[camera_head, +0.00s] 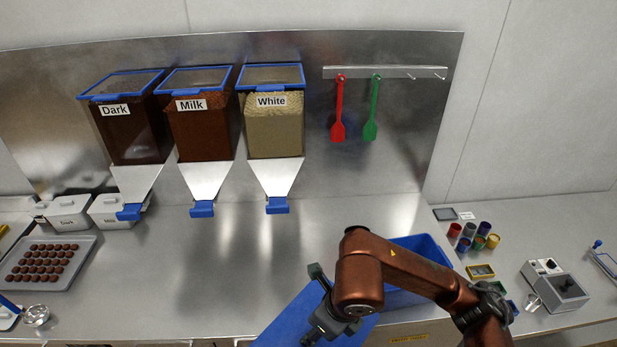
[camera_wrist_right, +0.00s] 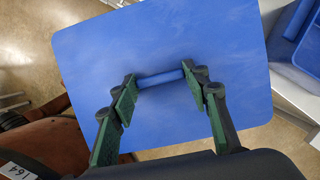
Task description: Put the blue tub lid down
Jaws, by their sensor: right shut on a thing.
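The blue tub lid (camera_head: 287,318) is a flat blue panel at the bottom of the head view, partly hidden by my right arm and cut off by the frame. In the right wrist view the lid (camera_wrist_right: 245,70) fills the middle, with a raised bar handle (camera_wrist_right: 160,79). My right gripper (camera_head: 322,302) is shut on this handle, its green-padded fingers at either end of the bar in the wrist view (camera_wrist_right: 162,88). The blue tub (camera_head: 425,246) stands on the counter behind my right arm, partly hidden by it. My left gripper is not in view.
The steel counter (camera_head: 330,225) is bare in the middle, below the dispensers (camera_head: 275,130). A tray of chocolates (camera_head: 22,283) is at the left. Small colored cups (camera_head: 493,241) and a grey device (camera_head: 563,287) stand at the right. The wrist view shows floor beyond the lid.

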